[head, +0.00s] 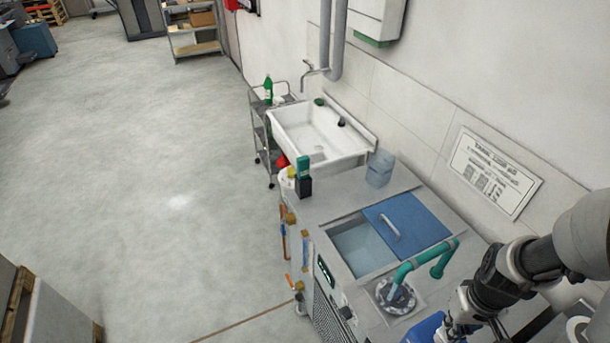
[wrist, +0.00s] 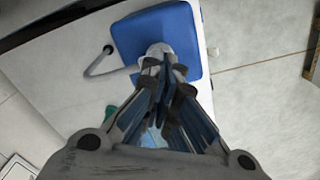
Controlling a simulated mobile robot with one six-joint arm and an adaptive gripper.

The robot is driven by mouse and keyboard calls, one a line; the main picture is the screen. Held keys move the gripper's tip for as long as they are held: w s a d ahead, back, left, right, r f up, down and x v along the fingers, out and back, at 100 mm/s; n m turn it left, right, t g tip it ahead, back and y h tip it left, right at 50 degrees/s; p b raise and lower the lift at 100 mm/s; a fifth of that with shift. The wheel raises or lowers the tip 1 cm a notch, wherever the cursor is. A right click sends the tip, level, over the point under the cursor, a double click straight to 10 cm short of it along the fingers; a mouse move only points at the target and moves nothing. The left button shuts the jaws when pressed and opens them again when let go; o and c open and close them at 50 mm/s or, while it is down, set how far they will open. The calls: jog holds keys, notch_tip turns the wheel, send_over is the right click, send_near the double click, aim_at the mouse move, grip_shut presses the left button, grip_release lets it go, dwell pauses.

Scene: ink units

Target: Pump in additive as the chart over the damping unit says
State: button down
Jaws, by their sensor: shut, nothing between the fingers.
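The chart (head: 495,172) is on the wall above the damping unit (head: 400,185); its text is too small to read. A blue can (head: 425,328) stands at the unit's near right end, partly cut off in the head view. In the wrist view the blue can (wrist: 190,22) has a white pump head (wrist: 158,50) with a curved white spout (wrist: 97,62) reaching left. My gripper (wrist: 168,75) is shut and empty, its fingertips right over the pump head. I cannot tell whether they touch it.
The unit has an open water tank (head: 362,248) with a blue lid (head: 408,225) partly over it. A teal pipe (head: 420,258) arches beside a round filter opening (head: 398,297).

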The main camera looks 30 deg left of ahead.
jog(key=shift+r+p, duration=1.3)
jog(key=shift+r, duration=0.4)
jog(key=shift+f, duration=0.2)
jog(key=shift+f+b, duration=1.55)
jog(key=shift+f, duration=0.1)
jog(key=shift+r, duration=0.1)
jog(key=shift+r+p, duration=1.4)
jog(key=shift+r, duration=0.35)
jog(key=shift+f, duration=0.1)
